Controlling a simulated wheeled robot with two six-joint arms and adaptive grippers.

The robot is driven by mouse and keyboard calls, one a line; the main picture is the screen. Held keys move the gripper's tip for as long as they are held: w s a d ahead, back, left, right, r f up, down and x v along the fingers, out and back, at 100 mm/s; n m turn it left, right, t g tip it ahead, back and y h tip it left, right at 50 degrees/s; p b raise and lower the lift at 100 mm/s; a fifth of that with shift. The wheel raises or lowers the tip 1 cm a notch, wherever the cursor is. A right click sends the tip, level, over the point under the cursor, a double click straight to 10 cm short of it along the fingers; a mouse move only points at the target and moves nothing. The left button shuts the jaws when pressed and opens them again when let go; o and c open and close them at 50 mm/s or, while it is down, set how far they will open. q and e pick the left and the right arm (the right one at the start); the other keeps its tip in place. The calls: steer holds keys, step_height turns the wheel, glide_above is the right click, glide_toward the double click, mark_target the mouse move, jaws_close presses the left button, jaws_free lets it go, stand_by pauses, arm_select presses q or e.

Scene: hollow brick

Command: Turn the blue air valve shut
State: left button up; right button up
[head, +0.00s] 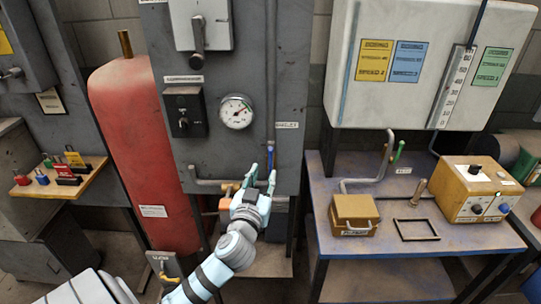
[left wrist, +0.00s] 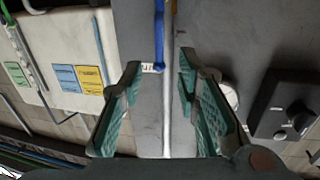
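The blue valve handle (head: 270,155) is a narrow lever on a thin grey pipe (head: 271,80) at the right edge of the grey panel. It also shows at the top of the left wrist view (left wrist: 159,35), in line with the pipe. My left gripper (head: 262,178) is just below the handle in the head view, fingers pointing up at it. My right gripper is not in view.
A pressure gauge (head: 236,112) and a black key switch box (head: 186,112) are on the panel. A red tank (head: 135,150) stands left. Right, a blue-grey table (head: 340,255) carries a small yellow-brown box (head: 354,212) and a control box (head: 476,188); a green-handled pipe (head: 399,150) rises behind.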

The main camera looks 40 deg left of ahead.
mark_target(270, 158)
arm_select(q)
steer(key=x, duration=0.9)
steer(key=shift+w+a, duration=0.1)
steer(key=shift+w, duration=0.1)
steer(key=shift+c, duration=0.4)
